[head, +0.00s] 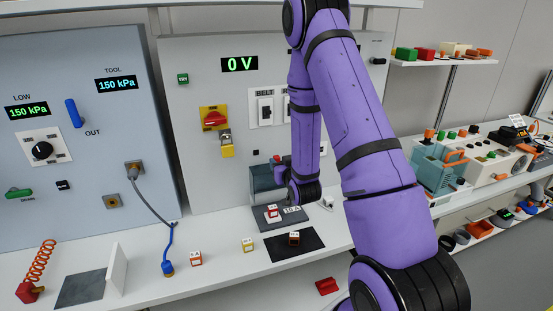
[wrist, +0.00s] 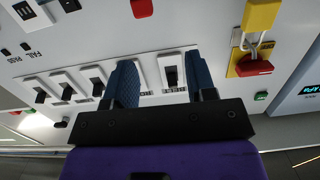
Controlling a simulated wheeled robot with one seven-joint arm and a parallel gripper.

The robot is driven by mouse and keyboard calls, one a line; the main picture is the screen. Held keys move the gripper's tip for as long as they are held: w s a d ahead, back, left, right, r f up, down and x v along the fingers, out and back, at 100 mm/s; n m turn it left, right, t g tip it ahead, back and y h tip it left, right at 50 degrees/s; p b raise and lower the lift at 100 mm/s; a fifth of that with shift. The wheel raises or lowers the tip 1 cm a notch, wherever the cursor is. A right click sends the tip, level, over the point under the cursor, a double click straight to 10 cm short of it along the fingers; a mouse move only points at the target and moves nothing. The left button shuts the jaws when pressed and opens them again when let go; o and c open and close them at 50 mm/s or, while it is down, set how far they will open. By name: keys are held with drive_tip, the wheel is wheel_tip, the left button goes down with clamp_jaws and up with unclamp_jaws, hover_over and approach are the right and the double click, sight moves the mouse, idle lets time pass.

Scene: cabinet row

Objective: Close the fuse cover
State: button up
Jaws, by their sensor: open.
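A dark grey, box-like piece low on the panel (head: 262,180) looks like the fuse cover. My wrist hides its right side, and I cannot tell its exact angle. I cannot make it out in the wrist view. My gripper (wrist: 162,68) is open and empty in the wrist view, its two blue fingers apart in front of the panel's switches. In the head view my wrist is beside the cover, just to its right, and the fingers are mostly hidden. A red fuse (head: 273,211) is on a grey plate labelled 10 A, below the cover.
A yellow padlock (head: 227,146) hangs under a red switch (head: 214,118) on the panel. Small fuse blocks stand on the bench: orange (head: 196,259), yellow (head: 248,245) and one on a black mat (head: 315,246). A blue plug (head: 168,267) is at the left. The 0 V display (head: 240,64) is above.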

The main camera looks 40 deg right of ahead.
sight(278, 159)
wheel_tip(278, 159, down, 4)
drive_tip(key=s+d+r+t, duration=0.1)
drive_tip(key=s, duration=0.1)
drive_tip(key=shift+h, duration=0.3)
drive_tip(key=x, duration=1.1)
drive_tip(key=shift+f, duration=0.2)
clamp_jaws()
